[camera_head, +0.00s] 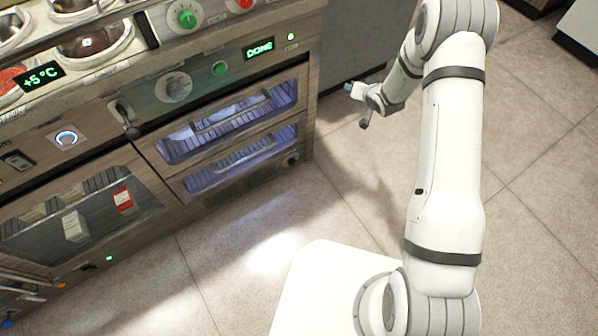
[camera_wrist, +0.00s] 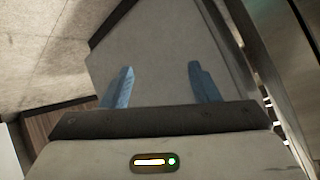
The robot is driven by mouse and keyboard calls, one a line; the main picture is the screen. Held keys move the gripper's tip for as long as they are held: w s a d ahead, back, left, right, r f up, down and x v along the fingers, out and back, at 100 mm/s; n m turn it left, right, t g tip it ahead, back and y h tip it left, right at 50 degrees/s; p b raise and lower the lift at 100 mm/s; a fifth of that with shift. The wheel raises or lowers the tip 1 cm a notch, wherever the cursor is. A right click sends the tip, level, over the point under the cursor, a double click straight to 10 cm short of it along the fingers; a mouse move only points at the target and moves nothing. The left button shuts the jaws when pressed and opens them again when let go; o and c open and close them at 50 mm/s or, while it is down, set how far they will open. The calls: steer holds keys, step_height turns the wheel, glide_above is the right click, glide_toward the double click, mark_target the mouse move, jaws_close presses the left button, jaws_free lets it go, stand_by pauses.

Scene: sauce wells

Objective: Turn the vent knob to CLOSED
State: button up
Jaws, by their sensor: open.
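Several knobs show on the steel counter front in the head view, and their labels are too small to read, so I cannot tell which is the vent knob. My gripper (camera_head: 351,90) is in the air right of the counter, apart from all knobs. In the wrist view its two blue fingers (camera_wrist: 160,72) are spread with nothing between them.
A green knob (camera_head: 186,17) and a black-handled lever (camera_head: 127,118) are on the same front. Two glass-fronted lit drawers (camera_head: 235,120) are below the display reading DONE (camera_head: 259,49). A glass-fronted compartment (camera_head: 85,215) holds cartons. The tiled floor (camera_head: 240,245) before the counter is clear.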

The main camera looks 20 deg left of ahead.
steer(key=s+a+f+y+b, duration=0.2)
steer(key=a+f+b, duration=0.1)
steer(key=f, duration=0.7)
steer(key=s+a+f+y+b, duration=0.2)
steer(key=a+f+b, duration=0.15)
steer(key=f, duration=0.75)
steer(key=g+y+b, duration=0.2)
steer(key=y+b, duration=0.2)
steer(key=b, duration=0.1)
glide_toward(294, 163)
steer(key=a+f, duration=0.1)
steer(key=shift+m, duration=0.3)
steer(key=b+x, duration=0.2)
steer(key=x, duration=0.4)
steer(key=shift+w+a+f, duration=0.1)
steer(key=shift+w+a, duration=0.15)
steer(key=shift+w, duration=0.15)
steer(key=shift+w+a+b, duration=0.25)
steer(key=shift+a+b, duration=0.1)
steer(key=shift+a, duration=0.05)
